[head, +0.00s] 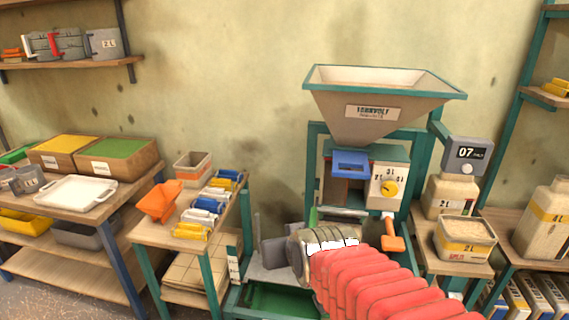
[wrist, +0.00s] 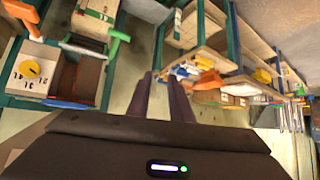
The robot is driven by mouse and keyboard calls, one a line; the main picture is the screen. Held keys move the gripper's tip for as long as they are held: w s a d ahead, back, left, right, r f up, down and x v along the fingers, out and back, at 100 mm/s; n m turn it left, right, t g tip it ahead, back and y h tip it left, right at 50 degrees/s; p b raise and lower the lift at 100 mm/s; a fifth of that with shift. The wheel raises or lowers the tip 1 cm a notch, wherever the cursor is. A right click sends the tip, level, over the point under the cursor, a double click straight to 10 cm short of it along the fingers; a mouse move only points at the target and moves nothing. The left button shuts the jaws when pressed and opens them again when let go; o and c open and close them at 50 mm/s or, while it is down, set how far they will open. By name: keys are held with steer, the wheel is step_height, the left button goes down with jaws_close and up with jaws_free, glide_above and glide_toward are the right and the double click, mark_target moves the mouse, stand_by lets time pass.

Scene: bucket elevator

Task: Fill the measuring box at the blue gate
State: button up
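The blue gate (head: 350,163) is on the front of the machine, under the cone-shaped hopper (head: 345,118). A white panel with a yellow dial (head: 389,188) is at its right. I cannot tell for sure which container is the measuring box. An open box with an orange band (head: 190,172) stands on the small table. Another open box (head: 465,250), holding pale material, is on the right bench. My gripper (head: 272,252) is low in front of the machine, left of and below the gate. In the wrist view its two dark fingers (wrist: 161,98) are apart with nothing seen between them.
An orange scoop (head: 160,200) and several coloured rolls (head: 205,207) share the small table. A green lever (head: 313,217) and an orange handle (head: 393,242) stick out by the machine. A grey display unit (head: 466,157) and labelled jars are at the right.

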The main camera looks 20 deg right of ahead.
steer(key=s+a+g, duration=0.1)
steer(key=s+a, duration=0.1)
steer(key=s, duration=0.2)
steer(key=s+a+n+g+y, duration=0.1)
steer(key=s+a, duration=0.1)
steer(key=s, duration=0.2)
steer(key=s+a+f+n+g, duration=0.1)
steer(key=s+a+g, duration=0.1)
steer(key=s, duration=0.2)
steer(key=shift+s+a, duration=0.15)
steer(key=shift+s, duration=0.05)
jaws_close()
steer(key=shift+s, duration=0.4)
